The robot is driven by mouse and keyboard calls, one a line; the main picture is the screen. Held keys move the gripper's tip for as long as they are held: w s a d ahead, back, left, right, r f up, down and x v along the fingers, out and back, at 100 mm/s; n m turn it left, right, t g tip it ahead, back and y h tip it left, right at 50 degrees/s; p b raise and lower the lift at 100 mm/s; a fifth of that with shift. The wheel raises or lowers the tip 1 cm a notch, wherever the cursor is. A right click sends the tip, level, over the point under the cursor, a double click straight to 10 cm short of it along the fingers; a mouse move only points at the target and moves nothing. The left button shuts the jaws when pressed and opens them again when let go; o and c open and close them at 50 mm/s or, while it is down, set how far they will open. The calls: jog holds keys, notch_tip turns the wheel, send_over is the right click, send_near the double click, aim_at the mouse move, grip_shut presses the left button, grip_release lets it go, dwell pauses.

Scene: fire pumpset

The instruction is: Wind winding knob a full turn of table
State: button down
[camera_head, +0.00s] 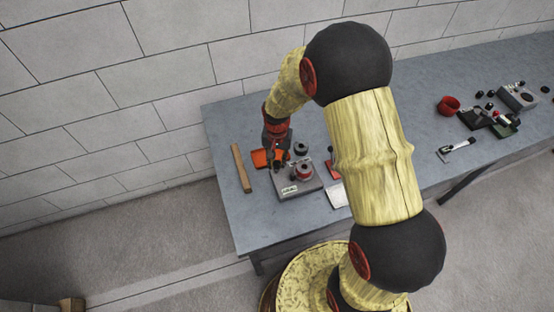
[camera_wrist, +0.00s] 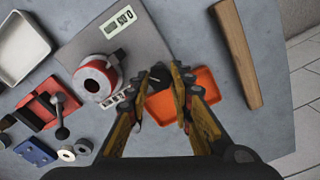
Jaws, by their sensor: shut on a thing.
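A grey winding unit (camera_wrist: 148,45) stands on the blue-grey table (camera_head: 236,187). It carries a red and white round part (camera_wrist: 97,79) and small white displays, and it shows in the head view (camera_head: 288,192) too. My gripper (camera_wrist: 165,82) is at the edge of this unit, above an orange tray (camera_wrist: 199,86). Its fingers are closed around a small black knob (camera_wrist: 160,75), which the fingertips partly hide. The knob's mark and its turn angle cannot be made out. In the head view my gripper (camera_head: 277,155) reaches down beside the unit, and the knob is hidden there.
A wooden bar (camera_wrist: 237,54) lies beside the orange tray. A white tray (camera_wrist: 20,48), a red part with a black lever (camera_wrist: 52,107) and a blue block (camera_wrist: 36,151) lie on the unit's other side. A red cup (camera_head: 448,105) stands farther right.

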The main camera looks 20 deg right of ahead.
aim_at(277, 163)
jog(key=m, duration=0.3)
jog(key=shift+m+p, duration=0.3)
jog(key=shift+p, duration=0.05)
jog(key=shift+m, duration=1.9)
jog(key=c, duration=1.6)
grip_release()
jog(key=shift+o, duration=0.2)
notch_tip(277, 163, up, 12)
